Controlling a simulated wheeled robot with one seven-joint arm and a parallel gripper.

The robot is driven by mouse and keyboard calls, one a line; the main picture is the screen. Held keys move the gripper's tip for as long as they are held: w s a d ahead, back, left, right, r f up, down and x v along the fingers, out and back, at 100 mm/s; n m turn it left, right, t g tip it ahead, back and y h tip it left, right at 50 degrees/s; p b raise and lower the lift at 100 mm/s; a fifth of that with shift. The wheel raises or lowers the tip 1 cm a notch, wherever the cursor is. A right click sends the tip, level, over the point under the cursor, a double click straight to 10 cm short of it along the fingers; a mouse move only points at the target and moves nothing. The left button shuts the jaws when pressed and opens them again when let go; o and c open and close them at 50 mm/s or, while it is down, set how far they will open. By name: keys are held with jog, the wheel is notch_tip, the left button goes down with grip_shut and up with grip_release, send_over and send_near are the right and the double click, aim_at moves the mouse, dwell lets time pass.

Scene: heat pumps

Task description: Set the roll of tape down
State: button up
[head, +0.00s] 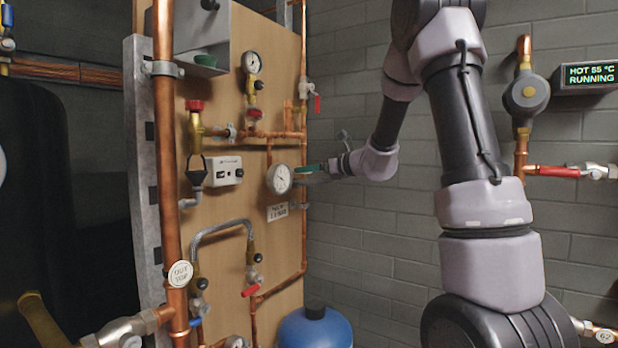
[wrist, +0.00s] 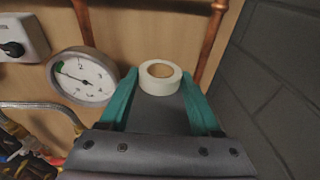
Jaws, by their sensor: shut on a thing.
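The roll of tape (wrist: 160,87) is a white ring with a tan inner core, seen in the wrist view. It sits between the tips of the teal fingers of my gripper (wrist: 159,79), which is shut on it. A dark grey flat surface shows below the roll between the fingers; I cannot tell whether the roll touches it. In the head view my gripper (head: 305,169) is small, beside the round gauge on the wooden panel, and the roll cannot be made out there.
The white gauge (wrist: 83,76) is close to the left finger. Copper pipes (wrist: 208,42) run up the wooden panel (head: 225,210) behind the roll. A grey box (head: 215,30) hangs at the panel's top, and a blue tank (head: 315,332) stands below. The right brick wall is bare near my gripper.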

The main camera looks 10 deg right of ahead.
jog(key=shift+f, duration=1.05)
jog(key=shift+f, duration=0.1)
jog(key=o, duration=1.3)
